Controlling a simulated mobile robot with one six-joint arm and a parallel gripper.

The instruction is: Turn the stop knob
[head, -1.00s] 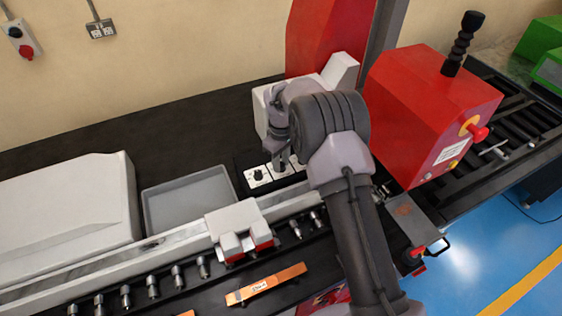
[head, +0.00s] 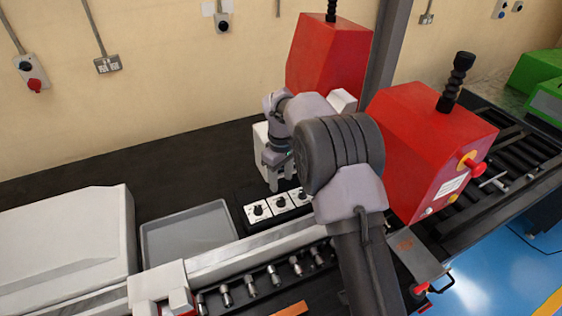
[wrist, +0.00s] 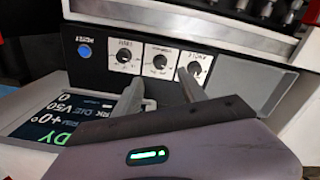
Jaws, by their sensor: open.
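Three black dial knobs on white plates sit on a dark control panel (wrist: 95,75). In the wrist view they are the left knob (wrist: 124,57), middle knob (wrist: 159,61) and right knob (wrist: 194,68). Their labels appear upside down; I cannot surely read which is the stop knob. In the head view, the knobs (head: 257,210) lie in front of my gripper (head: 281,184). My gripper (wrist: 160,88) is open and empty. Its two fingertips point toward the panel, with the middle knob between them in the picture. I see no contact; depth is unclear.
A blue button (wrist: 85,50) is on the same panel, and a lit display (wrist: 52,115) is beside it. A grey tray (head: 188,235) lies left of the panel. A red machine housing (head: 420,145) stands close to the right of my arm.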

